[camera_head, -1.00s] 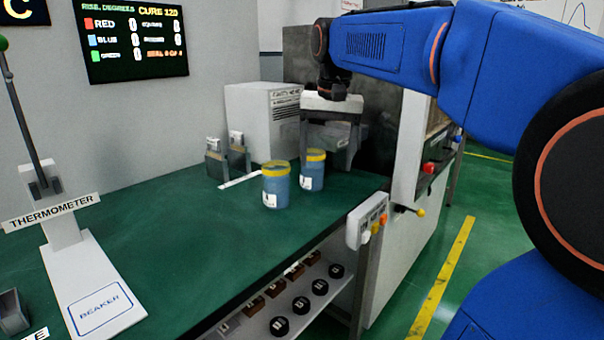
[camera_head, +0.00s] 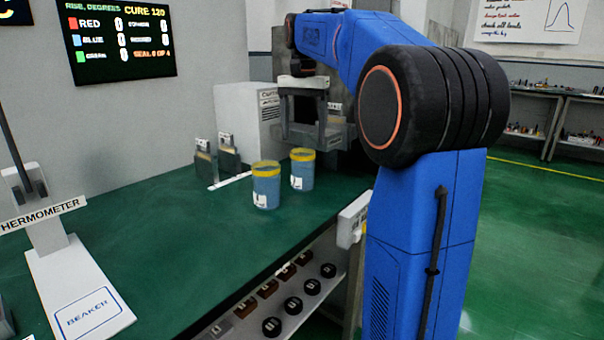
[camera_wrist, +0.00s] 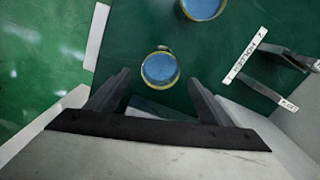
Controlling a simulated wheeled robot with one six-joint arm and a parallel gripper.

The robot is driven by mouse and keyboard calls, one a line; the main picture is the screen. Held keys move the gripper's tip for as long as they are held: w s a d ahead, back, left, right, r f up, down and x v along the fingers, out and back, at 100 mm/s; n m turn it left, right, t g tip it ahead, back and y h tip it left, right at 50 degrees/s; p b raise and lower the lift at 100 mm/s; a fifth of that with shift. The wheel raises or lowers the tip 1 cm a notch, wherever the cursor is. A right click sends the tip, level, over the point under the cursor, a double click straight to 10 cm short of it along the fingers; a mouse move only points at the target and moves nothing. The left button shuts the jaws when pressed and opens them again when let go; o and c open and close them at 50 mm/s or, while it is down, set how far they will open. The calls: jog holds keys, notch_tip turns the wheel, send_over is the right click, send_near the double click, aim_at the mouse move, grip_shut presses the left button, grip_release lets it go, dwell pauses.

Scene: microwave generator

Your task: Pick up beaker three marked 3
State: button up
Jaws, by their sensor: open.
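Two blue beakers with yellow rims stand upright on the green bench in the head view, a left one (camera_head: 266,188) and a right one (camera_head: 302,174). Each has a white label on its side, too small to read, so I cannot tell which is marked 3. My gripper (camera_head: 308,128) is behind and above the right beaker, pointing down. In the wrist view, my gripper's two fingers (camera_wrist: 160,80) are apart. One beaker (camera_wrist: 160,69) appears between and just past the fingertips. The other beaker (camera_wrist: 203,6) is cut by the top edge. Nothing is held.
Small labelled holders (camera_head: 216,156) stand left of the beakers. A white cabinet (camera_head: 240,115) stands behind them. The thermometer stand (camera_head: 75,275) with a beaker pad is at the front left. A panel with black knobs (camera_head: 292,305) runs below the bench edge. The bench's middle is clear.

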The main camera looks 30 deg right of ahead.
aim_at(303, 172)
notch_tip(303, 172, down, 13)
jog(key=shift+r, duration=0.1)
dwell(0.6)
jog(key=shift+c, duration=0.7)
jog(key=c, duration=1.3)
